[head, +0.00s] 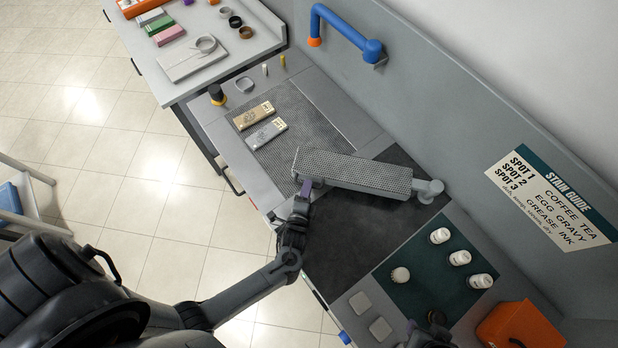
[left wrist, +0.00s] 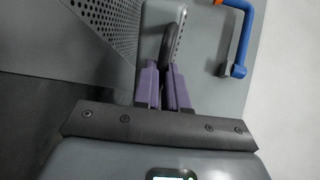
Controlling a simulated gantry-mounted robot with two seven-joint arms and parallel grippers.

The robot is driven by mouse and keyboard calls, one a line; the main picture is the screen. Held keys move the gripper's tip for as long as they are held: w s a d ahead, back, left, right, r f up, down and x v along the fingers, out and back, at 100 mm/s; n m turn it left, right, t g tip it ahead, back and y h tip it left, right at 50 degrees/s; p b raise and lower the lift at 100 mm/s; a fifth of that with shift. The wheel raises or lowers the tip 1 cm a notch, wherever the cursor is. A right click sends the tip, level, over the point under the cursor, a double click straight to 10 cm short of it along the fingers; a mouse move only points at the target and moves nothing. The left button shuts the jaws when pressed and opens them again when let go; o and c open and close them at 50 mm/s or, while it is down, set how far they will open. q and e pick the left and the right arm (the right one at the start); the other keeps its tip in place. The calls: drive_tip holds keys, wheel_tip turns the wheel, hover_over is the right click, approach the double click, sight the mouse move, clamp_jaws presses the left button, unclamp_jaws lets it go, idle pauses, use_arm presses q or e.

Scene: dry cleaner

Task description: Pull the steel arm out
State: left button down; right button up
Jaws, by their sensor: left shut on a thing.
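The steel arm (head: 362,174) is a long perforated metal piece. It reaches from a round grey pivot (head: 430,190) on the right, over the dark panel, to the perforated board (head: 295,120) on the left. My left gripper (head: 305,188) is at its free left end. In the left wrist view the purple fingers (left wrist: 163,88) are shut on a dark, thin handle (left wrist: 167,45). The fingers hide the grip itself in the head view. A dark shape at the bottom edge of the head view may be my right gripper (head: 428,338); its jaws cannot be made out.
Two labelled blocks, tan (head: 253,115) and grey (head: 267,134), lie on the board. A blue pipe (head: 345,30) juts from the back wall. White pots (head: 460,257) stand on the green mat (head: 415,290), near an orange box (head: 522,325). The dark panel (head: 350,235) is clear in front.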

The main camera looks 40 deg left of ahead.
use_arm(q)
drive_tip(key=shift+d+r, duration=0.2)
drive_tip(key=c, duration=1.2)
unclamp_jaws()
drive_tip(key=shift+s+f, duration=0.15)
drive_tip(key=shift+s, duration=0.15)
drive_tip(key=shift+w, duration=0.1)
drive_tip(key=shift+s+d, duration=0.1)
drive_tip(key=shift+s, duration=0.2)
drive_tip(key=v, duration=1)
drive_tip(key=shift+b, duration=0.45)
drive_tip(key=shift+s, duration=0.1)
